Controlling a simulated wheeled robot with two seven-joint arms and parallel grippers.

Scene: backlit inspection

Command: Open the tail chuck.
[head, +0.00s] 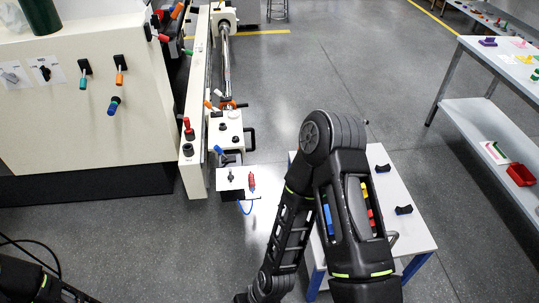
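A long cream machine holds a shiny metal bar (225,65) lengthwise. The bar's near end meets a dark and orange fitting (229,104) on a cream block (227,130), which may be the tail chuck; I cannot tell whether it is open. A white plate (238,187) in front of the block carries a black knob (230,175) and a red part (252,181), with a blue hose (244,208) below. A blue-tipped lever (219,150) sits between block and plate. My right arm bends down at the lower centre, and my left arm shows at the lower left corner. Neither gripper is in view.
A control cabinet (95,140) with coloured levers stands at left. A small white table (398,200) with black items is partly behind my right arm. A grey bench (475,80) with coloured parts is at right.

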